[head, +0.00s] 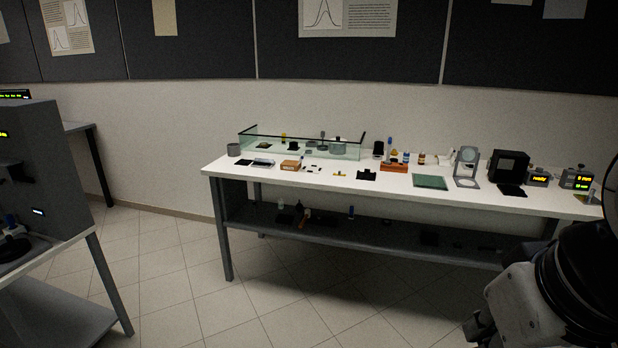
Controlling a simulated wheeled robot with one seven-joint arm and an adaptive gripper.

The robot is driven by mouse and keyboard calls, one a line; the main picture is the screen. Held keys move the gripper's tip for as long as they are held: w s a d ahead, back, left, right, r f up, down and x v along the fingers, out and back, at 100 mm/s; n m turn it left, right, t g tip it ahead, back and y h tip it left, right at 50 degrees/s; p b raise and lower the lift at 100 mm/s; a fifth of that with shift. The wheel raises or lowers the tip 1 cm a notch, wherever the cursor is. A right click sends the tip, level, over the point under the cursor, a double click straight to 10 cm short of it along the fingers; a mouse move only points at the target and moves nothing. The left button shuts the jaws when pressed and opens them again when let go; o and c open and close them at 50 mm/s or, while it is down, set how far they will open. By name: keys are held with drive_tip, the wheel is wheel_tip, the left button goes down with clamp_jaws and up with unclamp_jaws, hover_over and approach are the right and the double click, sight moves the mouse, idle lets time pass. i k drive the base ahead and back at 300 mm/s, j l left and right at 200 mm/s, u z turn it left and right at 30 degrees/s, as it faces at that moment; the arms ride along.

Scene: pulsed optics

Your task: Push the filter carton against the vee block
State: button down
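A small tan box (290,164), which looks like the filter carton, sits on the white bench top left of centre. I cannot tell for sure which thing is the vee block; a small black notched piece (366,175) lies to the right of the box, apart from it.
A clear-walled tray (300,146) stands behind the box. Small bits lie between the box and the black piece. An orange block (393,167), a green plate (430,182), a magnifier stand (467,163) and a black box (508,166) stand to the right. Tiled floor (290,290) before the bench is clear.

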sight(287, 165)
drive_tip(key=i+z, duration=0.1)
drive_tip(key=i, duration=1.75)
drive_tip(key=i+u, duration=0.2)
drive_tip(key=i, duration=0.2)
drive_tip(key=i+l+u, duration=0.15)
drive_tip(key=i, duration=0.3)
drive_tip(key=i+l+u, duration=0.2)
drive_tip(key=i, duration=0.2)
drive_tip(key=i+l+u, duration=0.2)
drive_tip(key=i, duration=0.2)
